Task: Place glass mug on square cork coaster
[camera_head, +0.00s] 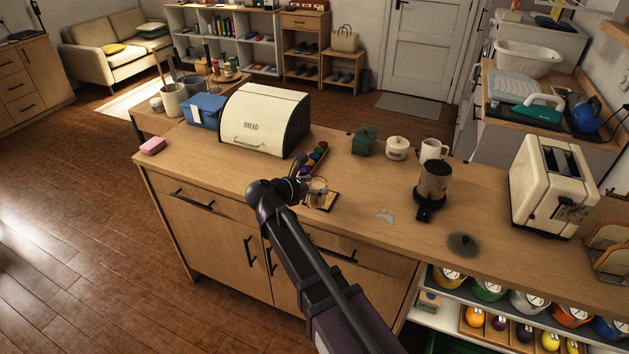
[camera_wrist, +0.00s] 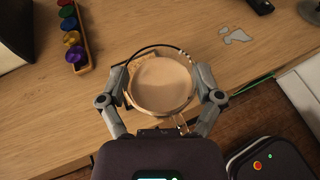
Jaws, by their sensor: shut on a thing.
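A clear glass mug (camera_head: 317,187) is at the front edge of the wooden counter. In the wrist view the glass mug (camera_wrist: 162,84) is seen from above, its round rim between the two fingers. My gripper (camera_wrist: 162,80) is shut on it, with one finger on each side. A small square cork coaster with a dark edge (camera_head: 329,203) shows under and beside the mug. Tan corners of the coaster (camera_wrist: 144,61) show past the rim in the wrist view. The mug hides most of the coaster, and I cannot tell whether its base touches it.
A tray of coloured pods (camera_head: 314,158) lies just behind the mug. A bread box (camera_head: 262,118) stands behind left. A dark-topped glass pot (camera_head: 433,183), a white mug (camera_head: 433,150) and a toaster (camera_head: 553,185) stand to the right. A grey spill-like patch (camera_head: 385,215) lies between.

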